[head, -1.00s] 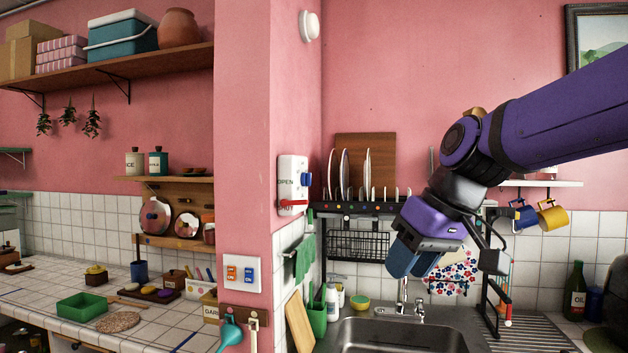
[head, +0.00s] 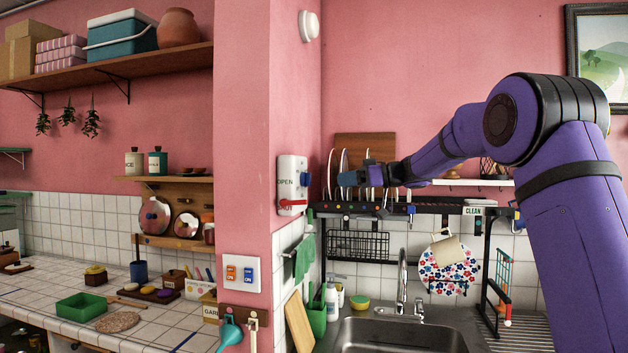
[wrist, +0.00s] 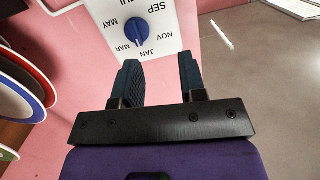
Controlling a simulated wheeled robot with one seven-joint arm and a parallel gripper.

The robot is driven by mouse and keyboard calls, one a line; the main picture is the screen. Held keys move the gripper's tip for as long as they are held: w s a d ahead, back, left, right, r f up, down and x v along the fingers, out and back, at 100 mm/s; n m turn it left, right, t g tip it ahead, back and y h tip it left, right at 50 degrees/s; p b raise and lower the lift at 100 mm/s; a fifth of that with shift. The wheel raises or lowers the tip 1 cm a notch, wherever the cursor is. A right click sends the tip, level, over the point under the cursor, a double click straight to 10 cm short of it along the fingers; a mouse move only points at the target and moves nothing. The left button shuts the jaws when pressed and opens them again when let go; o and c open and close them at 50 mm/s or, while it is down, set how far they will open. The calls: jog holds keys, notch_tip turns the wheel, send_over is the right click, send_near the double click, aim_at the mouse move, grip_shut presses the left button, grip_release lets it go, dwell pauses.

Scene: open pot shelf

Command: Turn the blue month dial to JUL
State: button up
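The blue month dial (wrist: 137,33) sits on a white panel (wrist: 165,42) in the wrist view, seen upside down. Around it I read MAR, JAN, NOV, SEP, MAY and a partly cut-off JUL at the top edge. A small light mark on the knob seems to face the JAN and MAR side; I cannot tell exactly where. In the head view the panel (head: 292,166) is on the side of the pink pillar, with the knob showing blue (head: 304,180). My gripper (wrist: 158,64) is open and empty, pointing at the panel, apart from the dial. It also shows in the head view (head: 343,180).
A red handle (head: 292,203) is at the panel's bottom. Plates (head: 344,160) stand in the black dish rack (head: 420,208) close to my gripper; they also show at the wrist view's left edge (wrist: 20,85). The sink (head: 410,335) is below.

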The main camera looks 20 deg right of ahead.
aim_at(306, 179)
jog(key=w+d+t+y, duration=0.1)
jog(key=w+d, duration=0.2)
jog(key=x, duration=1.1)
jog(key=shift+n, duration=0.4)
jog(key=shift+w+a, duration=0.1)
jog(key=shift+a, duration=0.05)
grip_shut()
